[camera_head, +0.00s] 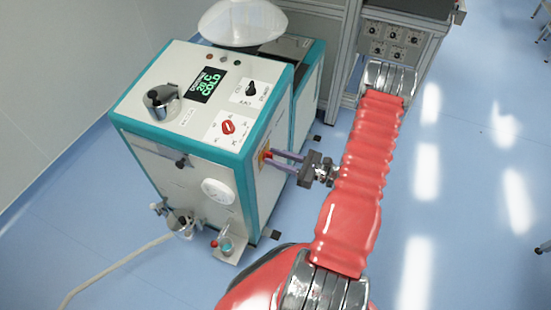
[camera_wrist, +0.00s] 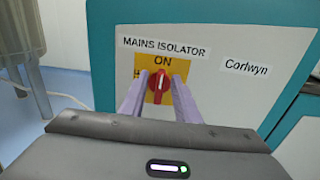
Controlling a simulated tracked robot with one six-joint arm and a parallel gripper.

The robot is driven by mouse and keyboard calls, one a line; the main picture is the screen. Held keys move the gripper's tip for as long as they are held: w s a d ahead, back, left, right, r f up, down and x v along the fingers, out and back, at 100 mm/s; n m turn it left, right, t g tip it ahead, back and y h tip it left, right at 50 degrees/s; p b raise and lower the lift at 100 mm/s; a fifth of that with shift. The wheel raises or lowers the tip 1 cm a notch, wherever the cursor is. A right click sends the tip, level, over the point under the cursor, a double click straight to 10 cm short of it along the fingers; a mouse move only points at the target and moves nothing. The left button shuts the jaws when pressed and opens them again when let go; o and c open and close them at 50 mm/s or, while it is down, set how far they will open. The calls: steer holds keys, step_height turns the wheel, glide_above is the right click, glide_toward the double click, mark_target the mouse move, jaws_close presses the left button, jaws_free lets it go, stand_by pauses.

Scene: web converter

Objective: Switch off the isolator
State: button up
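The mains isolator (camera_wrist: 159,86) is a red rotary handle on a yellow plate under the labels "MAINS ISOLATOR" and "ON". Its handle stands about upright, in line with the "ON" mark. In the head view the isolator (camera_head: 264,158) is on the right side of the white and teal machine. My gripper (camera_head: 272,158) reaches it from the right. In the wrist view the two fingers of my gripper (camera_wrist: 158,88) are apart, one on each side of the red handle. I cannot tell whether they touch it.
The machine (camera_head: 190,150) has a display (camera_head: 207,85) reading "COLD", a red knob (camera_head: 228,127) and a black selector (camera_head: 251,88) on top. A grey frame with a control panel (camera_head: 394,45) stands behind.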

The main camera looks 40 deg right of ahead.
steer(key=shift+c, duration=0.6)
steer(key=c, duration=0.6)
steer(key=shift+a, duration=0.25)
jaws_close()
steer(key=shift+d, duration=0.1)
steer(key=shift+n, duration=0.3)
steer(key=n, duration=0.6)
steer(key=shift+s+a+f+n, duration=0.2)
steer(key=shift+s+a+n, duration=0.1)
steer(key=shift+a+n, duration=0.1)
steer(key=n, duration=0.5)
steer(key=shift+s+a+f, duration=0.15)
steer(key=shift+a+f, duration=0.05)
steer(key=shift+f, duration=0.1)
steer(key=n, duration=0.5)
steer(key=shift+a+f+n, duration=0.1)
steer(key=shift+f+n, duration=0.3)
